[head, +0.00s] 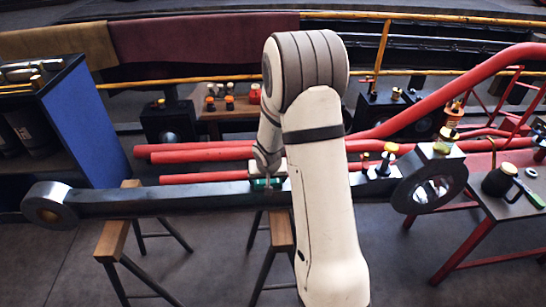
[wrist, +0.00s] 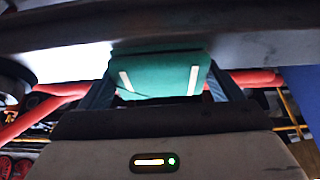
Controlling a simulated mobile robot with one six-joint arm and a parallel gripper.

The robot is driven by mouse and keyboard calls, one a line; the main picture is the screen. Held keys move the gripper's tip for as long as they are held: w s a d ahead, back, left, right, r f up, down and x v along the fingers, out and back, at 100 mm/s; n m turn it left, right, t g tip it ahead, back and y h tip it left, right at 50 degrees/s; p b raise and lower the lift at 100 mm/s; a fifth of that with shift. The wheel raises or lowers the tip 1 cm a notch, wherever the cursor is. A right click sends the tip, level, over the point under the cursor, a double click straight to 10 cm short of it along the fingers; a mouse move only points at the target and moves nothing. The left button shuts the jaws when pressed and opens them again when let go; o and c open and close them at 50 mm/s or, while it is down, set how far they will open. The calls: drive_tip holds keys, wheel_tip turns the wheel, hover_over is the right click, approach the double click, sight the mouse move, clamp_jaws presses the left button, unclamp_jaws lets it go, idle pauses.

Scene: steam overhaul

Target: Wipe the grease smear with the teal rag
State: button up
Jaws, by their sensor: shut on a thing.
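The teal rag (wrist: 160,74) is a folded pad with two pale strips, held between the two fingers of my gripper (wrist: 160,88) in the wrist view. In the head view my gripper (head: 267,177) is pointing down at the middle of a long dark connecting rod (head: 150,200). A bit of teal shows at its tip, at the rod's top. The rag appears to be against or very close to the rod; I cannot tell if it touches. I cannot make out a grease smear; my arm and gripper hide part of the rod.
The rod rests on wooden-topped trestles (head: 116,238). Brass-topped oil cups (head: 385,160) stand near its right end. A red side table (head: 510,205) holds a dark oil can (head: 498,181). Red pipes (head: 200,154) run behind. A blue cabinet (head: 85,120) stands at left.

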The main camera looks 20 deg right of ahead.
drive_tip(key=r, duration=0.1)
drive_tip(key=r+p, duration=0.2)
drive_tip(key=shift+s+d+r, duration=0.15)
drive_tip(key=shift+d+r, duration=0.1)
drive_tip(key=shift+d, duration=0.05)
drive_tip(key=shift+r+p, duration=2.05)
drive_tip(key=shift+r, duration=0.25)
